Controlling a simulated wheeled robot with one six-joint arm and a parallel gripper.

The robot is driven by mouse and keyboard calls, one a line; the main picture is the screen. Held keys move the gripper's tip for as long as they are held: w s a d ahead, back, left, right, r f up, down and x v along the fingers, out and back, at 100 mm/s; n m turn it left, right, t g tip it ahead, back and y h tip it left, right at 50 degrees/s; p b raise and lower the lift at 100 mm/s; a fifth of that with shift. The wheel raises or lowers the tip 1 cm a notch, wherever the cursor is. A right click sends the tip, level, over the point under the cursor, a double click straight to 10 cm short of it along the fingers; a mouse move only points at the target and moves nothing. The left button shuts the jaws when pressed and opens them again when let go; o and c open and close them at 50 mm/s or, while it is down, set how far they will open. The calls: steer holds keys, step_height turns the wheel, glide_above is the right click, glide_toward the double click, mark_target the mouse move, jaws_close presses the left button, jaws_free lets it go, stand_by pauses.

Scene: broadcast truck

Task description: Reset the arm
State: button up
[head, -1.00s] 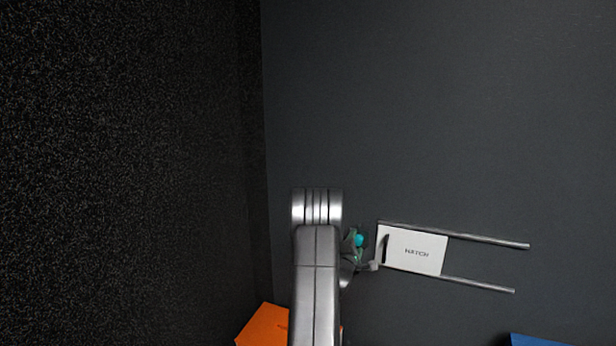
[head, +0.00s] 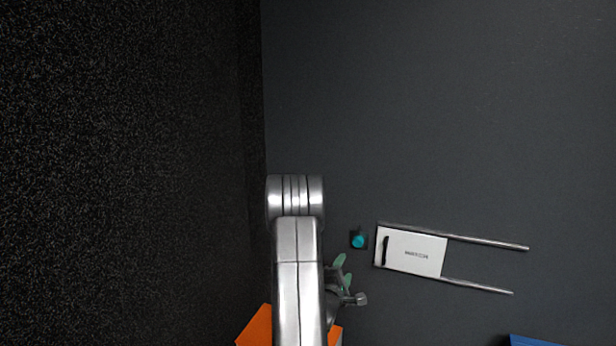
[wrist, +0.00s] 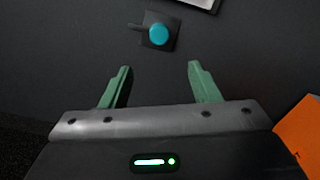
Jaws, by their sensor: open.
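My gripper (wrist: 159,82) is open, its two green fingers spread with nothing between them in the wrist view. In the head view my gripper (head: 344,271) shows beside my arm, partly hidden by it. A round teal knob (wrist: 158,34) on a small dark square base lies beyond the fingertips, apart from them. In the head view the teal knob (head: 358,241) sits just left of the white hatch panel, above my gripper.
The white hatch panel (head: 413,254) has a dark handle and sits between two metal rails (head: 488,243). An orange box (head: 257,328) is partly hidden behind my arm at the bottom. A blue object (head: 535,341) shows at the lower right edge. The dark grey surface above is clear.

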mark_target(357, 244)
steer(key=x, duration=1.3)
steer(key=shift+w+d+b, duration=0.15)
steer(key=shift+w+b, duration=0.2)
steer(key=shift+b, duration=0.05)
steer(key=shift+w+f+m, duration=0.1)
steer(key=shift+w+m, duration=0.05)
steer(key=shift+m, duration=0.15)
steer(key=m+b, duration=0.2)
steer(key=m, duration=0.2)
steer(key=m+b, duration=0.2)
steer(key=m, duration=0.2)
steer(key=shift+m, duration=0.4)
steer(key=m+b, duration=0.5)
steer(key=m, duration=0.1)
steer(key=shift+m, duration=0.4)
steer(key=shift+m+b, duration=0.8)
